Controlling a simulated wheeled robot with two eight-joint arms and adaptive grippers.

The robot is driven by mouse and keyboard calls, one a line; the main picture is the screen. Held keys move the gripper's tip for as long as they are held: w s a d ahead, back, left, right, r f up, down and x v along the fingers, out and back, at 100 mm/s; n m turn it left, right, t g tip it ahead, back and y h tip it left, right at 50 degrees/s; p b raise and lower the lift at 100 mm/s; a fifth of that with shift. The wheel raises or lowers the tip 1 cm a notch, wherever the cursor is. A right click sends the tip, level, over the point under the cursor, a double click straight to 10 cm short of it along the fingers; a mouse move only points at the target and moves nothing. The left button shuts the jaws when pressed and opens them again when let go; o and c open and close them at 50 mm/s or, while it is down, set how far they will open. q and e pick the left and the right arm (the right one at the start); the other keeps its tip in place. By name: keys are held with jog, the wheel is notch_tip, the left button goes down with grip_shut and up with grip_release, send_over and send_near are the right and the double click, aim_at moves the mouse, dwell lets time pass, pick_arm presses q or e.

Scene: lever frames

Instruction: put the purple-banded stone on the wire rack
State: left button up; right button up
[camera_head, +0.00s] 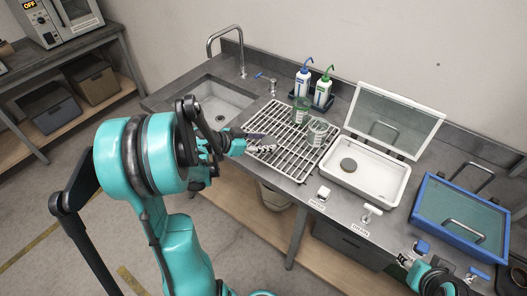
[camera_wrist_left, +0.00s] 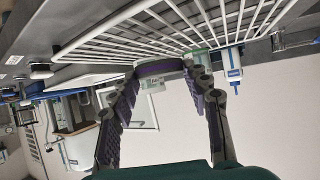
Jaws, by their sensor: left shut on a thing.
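The wire rack (camera_head: 293,166) is a white grid on the grey counter beside the sink. My left gripper (camera_head: 255,142) is at the rack's left part in the head view. In the left wrist view the gripper (camera_wrist_left: 164,80) is shut on the purple-banded stone (camera_wrist_left: 160,68), a disc with a purple rim between the fingertips. The rack (camera_wrist_left: 190,25) shows close to the stone in that view; I cannot tell whether they touch. In the head view the fingers mostly hide the stone. My right gripper (camera_head: 404,261) is small at the lower right, its jaws unclear.
Glass beakers (camera_head: 317,131) stand on the rack's far right part. A white open-lidded basin (camera_head: 378,188) holds a dark grey disc (camera_head: 348,165). Wash bottles (camera_head: 303,84) stand behind, a sink (camera_head: 222,103) lies left, and a blue-framed box (camera_head: 463,217) is at right.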

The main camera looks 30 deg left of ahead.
aim_at(263, 155)
pick_arm(q)
notch_tip(263, 155, down, 4)
jog(key=shift+f+b, duration=0.1)
jog(key=shift+b, duration=0.9)
jog(key=shift+r, duration=0.2)
jog(key=shift+f, duration=0.25)
jog(key=o, duration=1.2)
jog(key=shift+r, duration=0.1)
jog(key=shift+c, duration=0.2)
jog(key=shift+r, duration=0.1)
